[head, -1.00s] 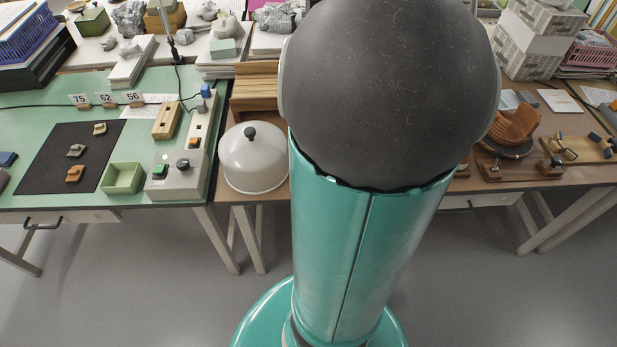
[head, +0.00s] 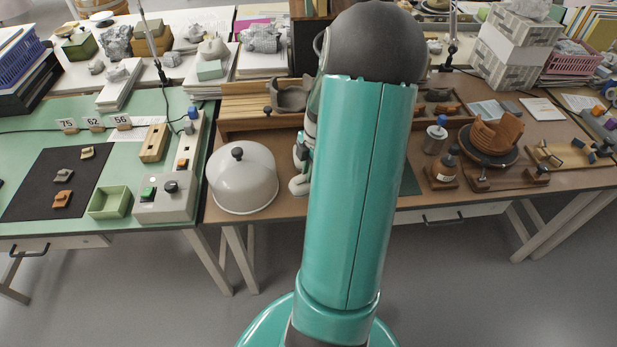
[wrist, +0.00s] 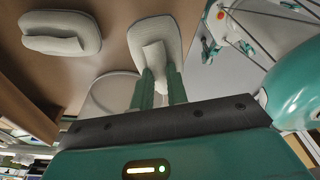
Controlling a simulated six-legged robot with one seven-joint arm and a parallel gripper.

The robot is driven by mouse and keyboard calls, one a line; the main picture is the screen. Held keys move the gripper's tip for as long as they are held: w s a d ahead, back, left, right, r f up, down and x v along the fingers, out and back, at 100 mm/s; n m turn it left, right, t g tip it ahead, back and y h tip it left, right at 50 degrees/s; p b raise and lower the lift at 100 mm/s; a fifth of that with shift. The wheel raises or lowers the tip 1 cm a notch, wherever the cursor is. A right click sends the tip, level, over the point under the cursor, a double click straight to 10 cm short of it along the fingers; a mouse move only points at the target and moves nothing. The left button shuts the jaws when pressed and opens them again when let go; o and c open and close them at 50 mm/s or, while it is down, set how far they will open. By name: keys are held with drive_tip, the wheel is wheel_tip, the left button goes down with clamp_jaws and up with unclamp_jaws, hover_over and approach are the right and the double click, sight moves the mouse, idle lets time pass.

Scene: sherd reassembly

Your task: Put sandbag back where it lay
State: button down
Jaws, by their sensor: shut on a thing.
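A pale sandbag (wrist: 154,38) is between the green fingertips of my gripper (wrist: 160,82) in the wrist view. The fingers are shut on its pinched middle. A second pale sandbag (wrist: 62,33) lies on the brown bench top (wrist: 105,58) beside it in the wrist view. In the head view my gripper (head: 302,152) shows partly at the left edge of my arm. A pale sandbag (head: 299,186) shows just below it at the brown bench; my arm hides part of it. I cannot tell whether the held bag touches the bench.
A white dome with a black knob (head: 242,180) stands close left of my gripper. A wooden slatted rack (head: 250,105) is behind it. My arm hides the bench's middle.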

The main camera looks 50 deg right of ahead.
drive_tip(key=shift+w+d+f, duration=0.1)
drive_tip(key=shift+w+f, duration=0.05)
drive_tip(key=shift+f, duration=0.8)
drive_tip(key=shift+w+d+f, duration=0.1)
drive_tip(key=shift+f, duration=0.85)
drive_tip(key=c, duration=1.4)
unclamp_jaws()
drive_tip(key=shift+f, duration=0.15)
